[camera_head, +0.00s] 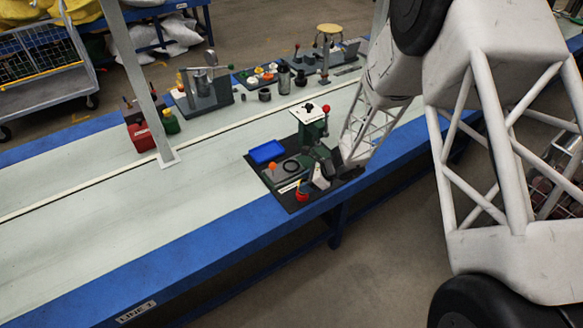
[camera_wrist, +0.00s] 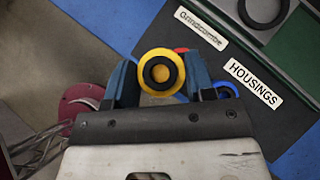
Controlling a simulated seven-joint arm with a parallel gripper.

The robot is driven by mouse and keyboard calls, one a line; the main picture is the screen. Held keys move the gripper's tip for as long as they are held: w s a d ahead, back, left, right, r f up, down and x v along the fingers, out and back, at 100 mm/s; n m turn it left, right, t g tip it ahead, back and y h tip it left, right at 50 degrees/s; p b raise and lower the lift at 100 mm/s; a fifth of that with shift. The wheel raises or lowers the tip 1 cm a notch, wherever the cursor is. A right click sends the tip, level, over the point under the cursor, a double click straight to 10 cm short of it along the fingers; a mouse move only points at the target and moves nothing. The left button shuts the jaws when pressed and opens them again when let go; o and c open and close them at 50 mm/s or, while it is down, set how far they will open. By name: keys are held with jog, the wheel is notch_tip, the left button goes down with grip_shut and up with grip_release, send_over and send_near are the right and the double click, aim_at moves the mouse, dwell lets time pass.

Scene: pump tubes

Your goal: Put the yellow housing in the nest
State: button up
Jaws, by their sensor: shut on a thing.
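The yellow housing (camera_wrist: 160,73) is round with a black ring on its face and sits between the blue fingers of my gripper (camera_wrist: 162,80) in the wrist view. The fingers are shut on its two sides. A black ring (camera_wrist: 262,10) on a green block lies at the top right of that view; it may be the nest, but I cannot tell for certain. In the head view my gripper (camera_head: 320,178) is low over the right front of the dark station mat (camera_head: 293,206). The held housing cannot be made out clearly there.
A green press (camera_head: 313,135) with a red knob stands behind my gripper. A HOUSINGS label (camera_wrist: 256,82) lies on the mat.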

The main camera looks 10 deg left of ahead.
jog(key=shift+a+r, duration=0.15)
jog(key=shift+a, duration=0.55)
send_near(284, 165)
jog(key=a, duration=0.3)
jog(key=shift+s+r, duration=0.25)
jog(key=shift+s, duration=0.15)
jog(key=shift+w+a, duration=0.15)
jog(key=shift+w, duration=0.05)
jog(key=shift+w+f, duration=0.2)
jog(key=shift+f, duration=1.6)
jog(key=shift+f, duration=0.15)
